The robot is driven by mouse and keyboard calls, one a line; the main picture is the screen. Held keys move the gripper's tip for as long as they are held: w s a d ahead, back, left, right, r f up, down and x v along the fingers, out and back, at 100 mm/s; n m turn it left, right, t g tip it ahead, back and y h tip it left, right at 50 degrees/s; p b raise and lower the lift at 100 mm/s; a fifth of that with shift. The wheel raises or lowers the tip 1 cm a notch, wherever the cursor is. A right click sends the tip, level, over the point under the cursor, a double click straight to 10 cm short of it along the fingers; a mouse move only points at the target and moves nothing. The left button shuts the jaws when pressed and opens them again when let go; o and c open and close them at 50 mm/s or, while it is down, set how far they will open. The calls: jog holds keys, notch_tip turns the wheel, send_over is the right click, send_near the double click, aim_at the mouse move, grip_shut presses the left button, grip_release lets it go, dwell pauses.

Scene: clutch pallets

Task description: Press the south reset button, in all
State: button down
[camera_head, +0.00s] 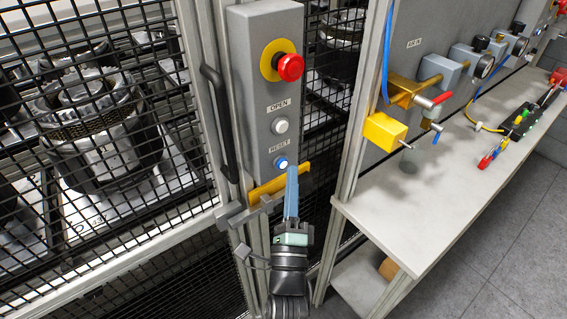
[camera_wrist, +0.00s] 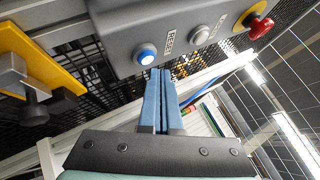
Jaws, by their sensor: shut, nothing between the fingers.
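In the head view the fingertips look just right of and below the button. In the wrist view the fingertips (camera_wrist: 160,72) also appear just beside the button; I cannot tell whether they touch it or the box.
Above it are a white OPEN button (camera_head: 281,126) and a red emergency stop (camera_head: 289,67) on a yellow ring. A yellow latch bracket (camera_head: 280,185) sits just under the box. Black mesh fencing (camera_head: 100,215) stands left; a bench (camera_head: 440,190) with fixtures stands right.

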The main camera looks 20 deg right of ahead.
jog(key=shift+w, duration=0.1)
dwell(0.7)
jog(key=shift+w+a+b, duration=0.15)
jog(key=shift+w+b, duration=0.15)
jog(key=shift+b, duration=0.1)
jog(key=shift+w+a+b, duration=0.2)
jog(key=shift+w+b, duration=0.15)
jog(key=shift+w, duration=0.1)
dwell(0.6)
jog(key=shift+s, duration=0.1)
jog(key=shift+s+d, duration=0.3)
jog(key=shift+s, duration=0.45)
jog(key=s, duration=0.1)
jog(key=s+d+b, duration=0.1)
jog(key=s, duration=0.2)
jog(key=shift+s+d+b, duration=0.3)
jog(key=shift+s+d, duration=0.05)
